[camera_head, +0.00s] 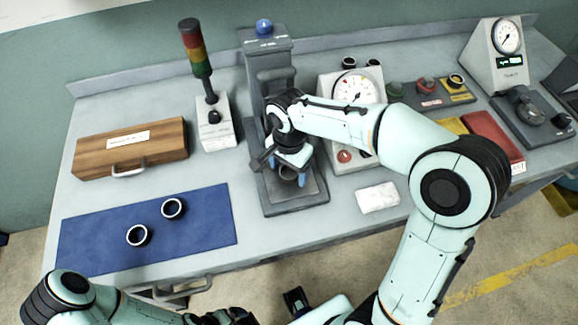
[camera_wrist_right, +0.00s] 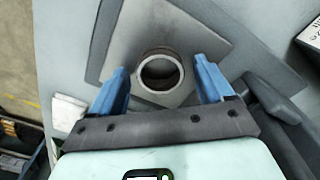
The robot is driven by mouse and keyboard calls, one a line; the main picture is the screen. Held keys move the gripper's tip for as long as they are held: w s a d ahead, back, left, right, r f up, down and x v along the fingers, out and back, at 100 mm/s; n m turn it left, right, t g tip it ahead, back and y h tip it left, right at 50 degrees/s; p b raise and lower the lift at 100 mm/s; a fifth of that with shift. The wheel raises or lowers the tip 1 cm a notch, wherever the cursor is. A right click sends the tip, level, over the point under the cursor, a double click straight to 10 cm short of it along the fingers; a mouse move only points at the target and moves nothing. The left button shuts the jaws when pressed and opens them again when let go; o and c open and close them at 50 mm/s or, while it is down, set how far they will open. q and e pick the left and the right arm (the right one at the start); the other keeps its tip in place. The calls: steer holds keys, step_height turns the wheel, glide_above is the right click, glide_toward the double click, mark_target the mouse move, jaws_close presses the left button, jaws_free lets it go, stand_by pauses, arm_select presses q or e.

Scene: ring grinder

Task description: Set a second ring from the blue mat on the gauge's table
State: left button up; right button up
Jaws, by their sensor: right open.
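The blue mat (camera_head: 90,240) lies at the front left of the bench, with two rings on it: one nearer the front (camera_head: 138,236) and one farther back (camera_head: 173,208). A third ring (camera_wrist_right: 160,91) rests on the light square plate (camera_wrist_right: 205,40) of the grey column machine (camera_head: 268,60). I cannot tell whether this machine is the gauge. My right gripper (camera_head: 287,175) is over that plate, its blue fingers open on either side of the ring, as the right wrist view shows (camera_wrist_right: 161,68). My left arm is at the bottom left; its gripper is not clearly seen.
A wooden case (camera_head: 130,150) and a signal lamp tower (camera_head: 215,120) stand behind the mat. A dial box (camera_head: 345,100) and a white block (camera_head: 377,197) are right of the machine. A dial instrument (camera_head: 497,65) stands far right.

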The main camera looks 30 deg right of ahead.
arm_select(q)
steer(key=shift+r, duration=0.1)
arm_select(e)
steer(key=shift+r, duration=0.1)
steer(key=shift+r, duration=0.35)
arm_select(q)
steer(key=shift+w+r+p, duration=0.3)
steer(key=shift+r+p, duration=0.25)
steer(key=shift+w+r+p, duration=0.3)
steer(key=shift+r+p, duration=0.2)
steer(key=shift+r, duration=0.05)
arm_select(e)
step_height(320, 180, up, 12)
steer(key=shift+f, duration=0.25)
